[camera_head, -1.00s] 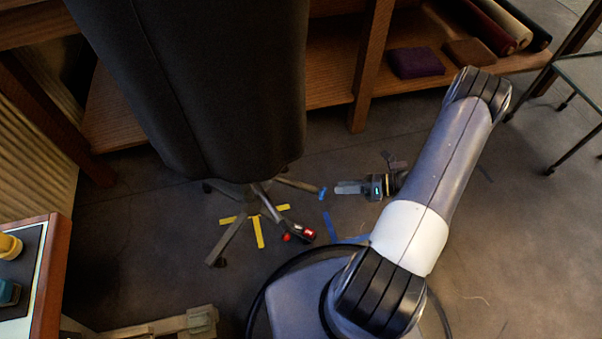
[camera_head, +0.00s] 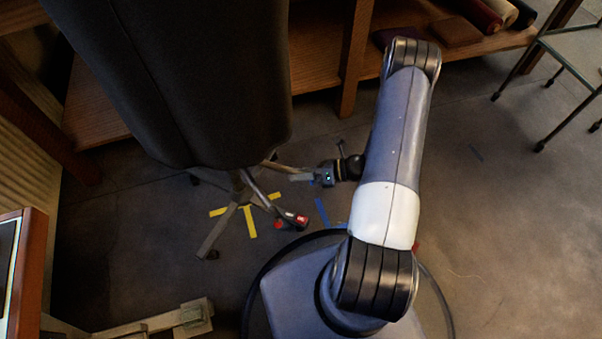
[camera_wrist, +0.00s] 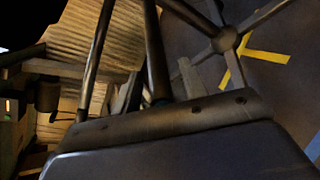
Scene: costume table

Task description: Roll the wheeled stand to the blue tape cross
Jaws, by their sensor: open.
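The wheeled stand (camera_head: 185,90) is a dark dress form on a metal base with several caster legs, upright at the left of the head view. Its hub (camera_wrist: 226,40) and legs also show in the wrist view. A red-and-black piece (camera_head: 297,219) sits at one leg end. My gripper (camera_head: 302,178) is open, low beside the base's right-hand legs, with its fingers pointing left. I cannot tell whether it touches a leg. Blue tape (camera_head: 322,212) lies on the floor just right of the stand; the rest of the cross is partly hidden by my arm and base.
Yellow tape (camera_head: 249,222) lies on the floor under the stand. A wooden shelf unit (camera_head: 349,60) stands behind. A dark-framed chair or stool (camera_head: 560,62) is at the far right. A wooden-edged table (camera_head: 30,270) is at the lower left. The right floor is clear.

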